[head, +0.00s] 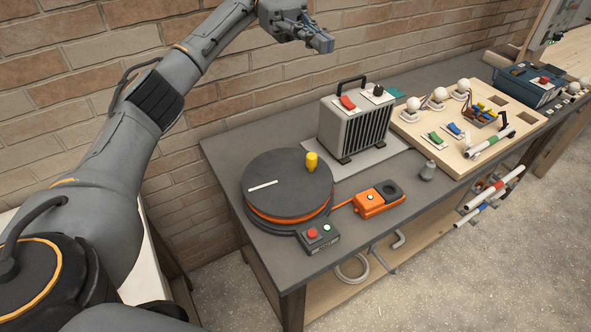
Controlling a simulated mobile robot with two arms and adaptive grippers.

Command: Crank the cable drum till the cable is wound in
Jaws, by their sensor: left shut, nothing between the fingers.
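The cable drum (287,180) is a flat dark grey disc lying on the grey bench, with orange cable showing around its side below the top. A yellow crank knob (311,161) stands upright near the right rim of the top, and a white stripe marks the left part. A short length of orange cable (343,204) runs from the drum to an orange socket block (379,198) just right of it. My left gripper (325,44) is shut and empty, high above the back of the bench near the brick wall, apart from the drum. My right gripper is not in view.
A small box with red and green buttons (318,238) sits at the drum's front. A grey heater (356,125) with a handle stands behind. A wooden board (456,150) with bulbs and switches lies to the right.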

